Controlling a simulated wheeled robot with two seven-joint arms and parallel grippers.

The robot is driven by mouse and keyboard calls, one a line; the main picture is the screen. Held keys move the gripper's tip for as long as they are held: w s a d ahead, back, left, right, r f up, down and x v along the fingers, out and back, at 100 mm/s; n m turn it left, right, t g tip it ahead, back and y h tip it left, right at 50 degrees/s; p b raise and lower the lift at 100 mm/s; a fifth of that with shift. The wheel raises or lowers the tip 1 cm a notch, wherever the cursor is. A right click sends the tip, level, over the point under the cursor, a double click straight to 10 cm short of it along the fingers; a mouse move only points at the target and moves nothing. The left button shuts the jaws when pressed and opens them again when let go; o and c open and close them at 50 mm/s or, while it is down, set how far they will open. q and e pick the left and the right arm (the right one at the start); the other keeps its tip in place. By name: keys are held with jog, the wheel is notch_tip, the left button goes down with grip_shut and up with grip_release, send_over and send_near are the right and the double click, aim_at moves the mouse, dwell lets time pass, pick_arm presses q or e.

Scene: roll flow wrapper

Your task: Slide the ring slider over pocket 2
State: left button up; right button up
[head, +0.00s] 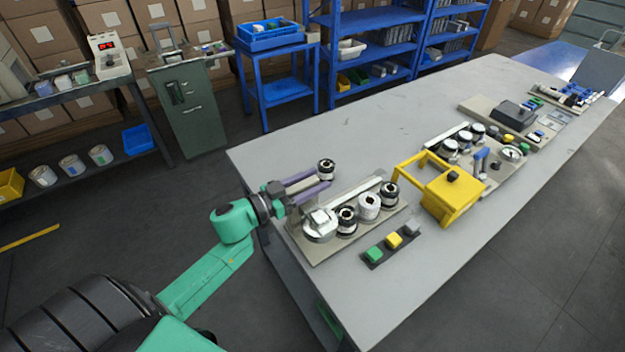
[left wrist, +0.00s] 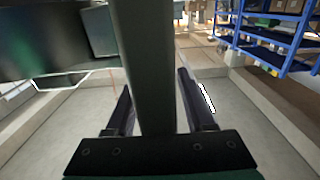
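My left gripper (head: 322,179) reaches over the far left edge of the grey table (head: 325,120), fingers spread. In the left wrist view the gripper (left wrist: 155,80) also shows two fingers apart, with a dark upright bar between them that I cannot identify. A small black-and-white roll (head: 326,168) stands just beyond the fingertips. It looks apart from them, though contact is hard to tell. A beige base (head: 312,252) in front holds a row: a white piece with a blocky top (head: 320,222), a black-topped roll (head: 347,222), a white roll (head: 369,206) and another black-topped roll (head: 389,195). I cannot tell which part is the ring slider.
A button strip (head: 385,248) with green, yellow and grey buttons lies in front of the base. A yellow frame (head: 452,195) stands to its right, with more rolls (head: 458,140) behind. The table's far left part is clear. A blue shelf (head: 365,50) stands behind.

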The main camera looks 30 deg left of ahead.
pick_arm(q)
grip_shut()
dwell(1.2)
